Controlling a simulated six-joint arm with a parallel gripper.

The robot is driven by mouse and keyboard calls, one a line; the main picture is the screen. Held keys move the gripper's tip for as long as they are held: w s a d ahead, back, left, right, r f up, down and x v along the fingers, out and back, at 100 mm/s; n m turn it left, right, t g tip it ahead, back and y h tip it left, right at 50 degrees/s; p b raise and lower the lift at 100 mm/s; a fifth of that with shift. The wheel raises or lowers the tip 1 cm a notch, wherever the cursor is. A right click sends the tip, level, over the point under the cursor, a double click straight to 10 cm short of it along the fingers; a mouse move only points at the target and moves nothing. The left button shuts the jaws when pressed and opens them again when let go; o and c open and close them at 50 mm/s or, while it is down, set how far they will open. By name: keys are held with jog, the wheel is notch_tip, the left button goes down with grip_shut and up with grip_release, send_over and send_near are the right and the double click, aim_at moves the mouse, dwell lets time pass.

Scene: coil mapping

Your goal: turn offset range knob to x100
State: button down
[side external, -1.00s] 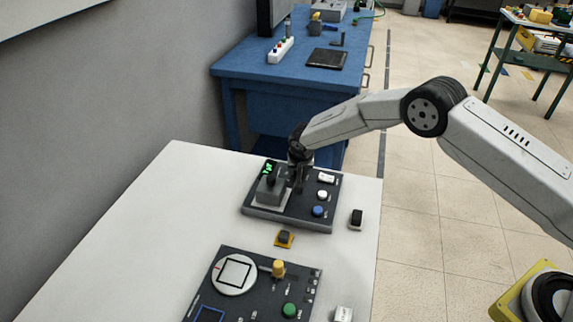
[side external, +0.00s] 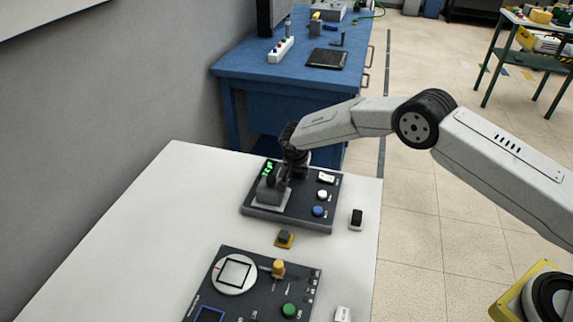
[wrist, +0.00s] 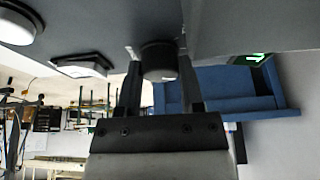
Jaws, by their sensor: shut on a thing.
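A dark control panel (side external: 290,222) lies on the white table, with a green lit readout (side external: 268,168) at its back left. My gripper (side external: 284,178) is over the back part of this panel, beside a grey block (side external: 269,193). In the wrist view my gripper (wrist: 158,68) has one finger on each side of a round black knob (wrist: 158,58) and is shut on it. The knob's pointer and its range labels cannot be read. In the side external view my gripper hides the knob.
White (side external: 322,195) and blue (side external: 317,211) buttons sit at the panel's right. A small black-and-white item (side external: 356,218) lies right of it, and a yellow-based item (side external: 285,238) in front. A second panel (side external: 250,290) is nearer the camera. The table's left side is clear.

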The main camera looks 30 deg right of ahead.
jog(key=shift+c, duration=1.1)
grip_release()
jog(key=shift+r, duration=0.1)
jog(key=v, duration=0.7)
jog(key=shift+r, duration=0.35)
jog(key=shift+s, duration=0.1)
